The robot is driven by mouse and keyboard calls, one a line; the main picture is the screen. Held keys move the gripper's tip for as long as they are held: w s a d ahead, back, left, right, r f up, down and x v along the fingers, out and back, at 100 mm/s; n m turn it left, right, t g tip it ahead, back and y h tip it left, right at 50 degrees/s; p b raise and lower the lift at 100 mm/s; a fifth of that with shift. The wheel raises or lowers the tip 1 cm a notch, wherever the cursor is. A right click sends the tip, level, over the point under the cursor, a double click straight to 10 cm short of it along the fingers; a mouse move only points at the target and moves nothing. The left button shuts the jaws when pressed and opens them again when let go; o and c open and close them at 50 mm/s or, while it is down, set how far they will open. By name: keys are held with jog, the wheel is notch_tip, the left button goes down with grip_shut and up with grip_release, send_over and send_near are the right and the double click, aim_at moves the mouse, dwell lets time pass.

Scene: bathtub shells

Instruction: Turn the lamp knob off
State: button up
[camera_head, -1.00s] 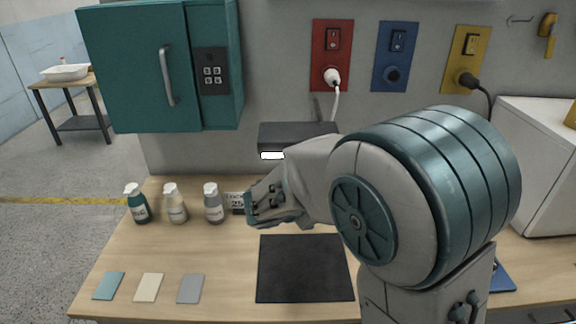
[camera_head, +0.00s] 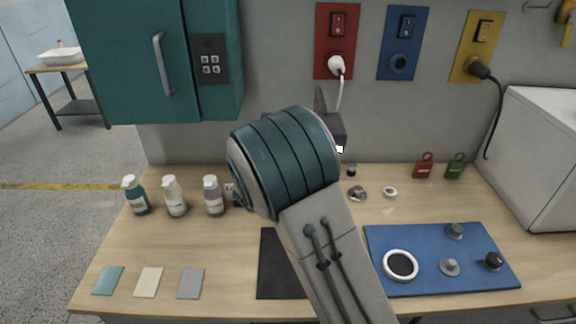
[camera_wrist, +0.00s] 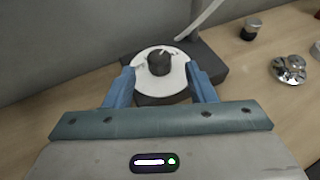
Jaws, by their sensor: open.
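The lamp knob (camera_wrist: 159,63) is a small dark cylinder on a white dial with a pointer mark, on the lamp's dark base (camera_wrist: 213,64). It shows in the wrist view. My gripper (camera_wrist: 159,70) is open, with its blue fingers on either side of the dial and the knob between them; I cannot tell whether they touch it. In the head view, part of the dark lamp head (camera_head: 333,128) shows beside my arm, with a small bright patch at its lower edge. My arm hides the lamp base, knob and gripper there.
A white cord runs from the red socket panel (camera_head: 335,40) down behind the lamp. Metal parts (camera_head: 358,193) lie right of the lamp. A teal cabinet (camera_head: 125,60) hangs above left.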

jog(key=shift+x, duration=2.3)
jog(key=shift+a, duration=0.1)
jog(key=c, duration=1)
